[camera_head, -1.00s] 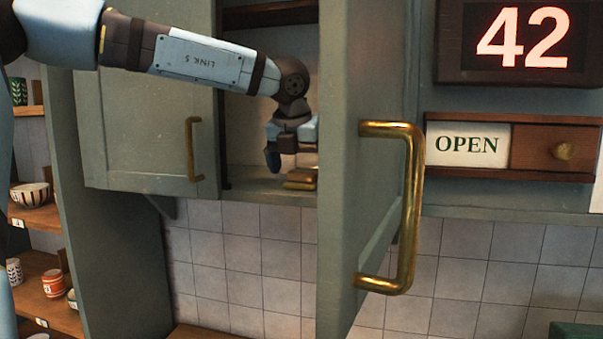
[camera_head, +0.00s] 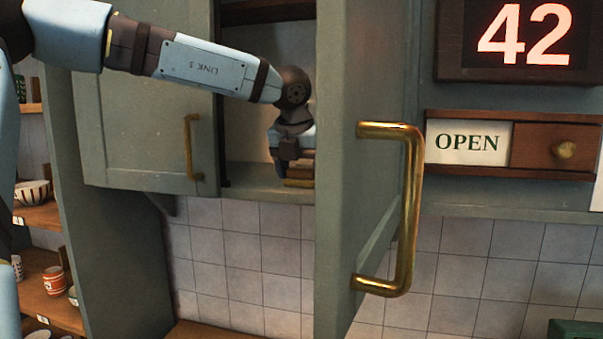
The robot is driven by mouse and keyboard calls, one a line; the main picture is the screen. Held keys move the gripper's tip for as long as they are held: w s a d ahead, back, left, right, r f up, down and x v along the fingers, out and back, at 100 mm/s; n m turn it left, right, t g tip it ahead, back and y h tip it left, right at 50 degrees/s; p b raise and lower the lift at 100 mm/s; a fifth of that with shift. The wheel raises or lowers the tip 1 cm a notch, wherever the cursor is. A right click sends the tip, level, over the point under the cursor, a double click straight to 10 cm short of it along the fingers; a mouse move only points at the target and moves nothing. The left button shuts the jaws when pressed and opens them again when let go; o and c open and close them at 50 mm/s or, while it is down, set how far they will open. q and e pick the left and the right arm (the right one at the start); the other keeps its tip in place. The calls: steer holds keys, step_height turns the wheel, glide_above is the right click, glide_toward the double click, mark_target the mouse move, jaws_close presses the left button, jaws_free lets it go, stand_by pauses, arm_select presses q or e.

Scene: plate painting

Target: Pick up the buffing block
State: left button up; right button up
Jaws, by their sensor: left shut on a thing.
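The buffing block (camera_head: 299,181), a small brown and tan block, lies on the floor of the open wall cabinet, low in the opening. Its right end is cut off from view by the open door. My left arm reaches into the cabinet from the upper left, and my left gripper (camera_head: 284,170) points down and is shut on the block. The gripper's wrist and fingers cover part of the block, so the exact grip is hard to see. The block appears at the level of the cabinet floor. My right gripper is not in view.
The grey-green cabinet door (camera_head: 362,220) stands open toward me, with a big brass handle (camera_head: 408,210) sticking out. A closed door (camera_head: 140,120) is to the left of the opening. An OPEN sign (camera_head: 468,142) hangs right. Shelves with cups and bowls (camera_head: 33,193) stand at far left.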

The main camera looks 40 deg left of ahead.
mark_target(301, 169)
arm_select(q)
step_height(301, 169, up, 20)
steer(key=b, duration=0.2)
steer(key=shift+f, duration=0.1)
steer(key=o, duration=0.4)
steer(key=shift+c, duration=1.2)
